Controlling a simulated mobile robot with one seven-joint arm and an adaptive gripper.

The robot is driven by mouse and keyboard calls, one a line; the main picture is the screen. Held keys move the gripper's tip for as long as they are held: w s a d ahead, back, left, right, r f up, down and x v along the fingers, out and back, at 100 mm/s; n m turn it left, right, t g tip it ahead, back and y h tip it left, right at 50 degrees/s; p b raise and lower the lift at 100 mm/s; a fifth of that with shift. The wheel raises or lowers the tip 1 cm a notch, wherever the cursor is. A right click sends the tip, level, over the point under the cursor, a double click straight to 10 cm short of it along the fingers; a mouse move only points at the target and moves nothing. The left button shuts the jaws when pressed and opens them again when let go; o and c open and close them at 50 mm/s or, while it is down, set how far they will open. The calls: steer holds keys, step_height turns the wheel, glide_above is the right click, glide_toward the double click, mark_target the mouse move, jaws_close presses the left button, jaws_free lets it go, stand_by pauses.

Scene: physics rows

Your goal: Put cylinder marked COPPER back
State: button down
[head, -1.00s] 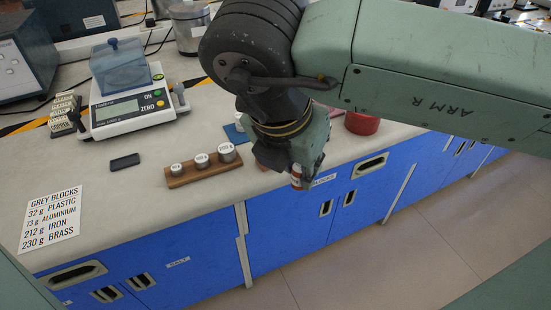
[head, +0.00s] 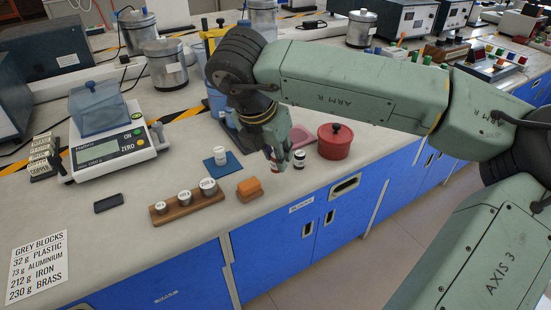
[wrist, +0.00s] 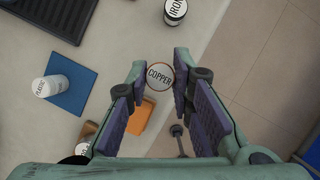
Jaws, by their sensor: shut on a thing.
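My gripper (head: 277,160) is shut on the COPPER cylinder, whose round white lid (wrist: 159,76) sits between both fingers in the wrist view, lettering up. In the head view the fingers mostly hide this cylinder. The IRON cylinder also shows at the top of the wrist view (wrist: 175,11). The white PLASTIC cylinder (head: 220,156) stands on a blue mat (head: 233,167). I cannot tell whether COPPER touches the bench.
A wooden rack (head: 172,214) with three metal weights stands front left. A balance (head: 112,149), a dark flat object (head: 108,204) and a printed card (head: 38,265) lie farther left. The bench's front edge is close.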

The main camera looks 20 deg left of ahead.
mark_target(273, 156)
steer(key=shift+w+a, duration=0.25)
steer(key=shift+w, duration=0.35)
step_height(273, 156, down, 3)
steer(key=shift+s+r+p, duration=0.1)
steer(key=shift+r+p, duration=0.05)
steer(key=shift+p, duration=0.5)
steer(key=shift+f, duration=0.45)
steer(key=shift+f+b, duration=0.2)
steer(key=shift+b, duration=0.1)
steer(key=c, duration=1.4)
jaws_free()
steer(key=shift+r, duration=0.1)
steer(key=shift+r+p, duration=0.25)
steer(key=shift+p, duration=0.2)
steer(key=b+v, duration=0.2)
steer(key=v, duration=0.9)
steer(key=shift+s+r, duration=0.1)
steer(key=shift+r, duration=0.25)
